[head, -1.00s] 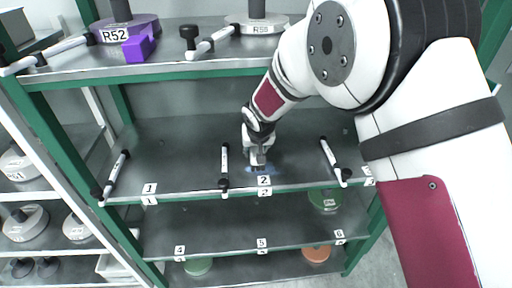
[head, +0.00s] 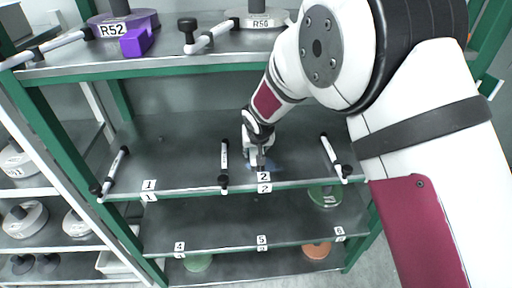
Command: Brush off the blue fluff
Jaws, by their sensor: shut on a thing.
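A blue patch of fluff (head: 269,166) lies on the middle shelf, just behind the label 2. My gripper (head: 257,158) reaches down over this spot and partly covers the blue. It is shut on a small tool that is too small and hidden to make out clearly. I cannot tell whether the tool touches the shelf.
The middle shelf (head: 190,150) is bare around the gripper. Black-and-white bars stand at its left (head: 115,170), left of the gripper (head: 224,165) and at its right (head: 335,158). The upper shelf holds a purple R52 disc (head: 133,20) and a purple block (head: 136,41).

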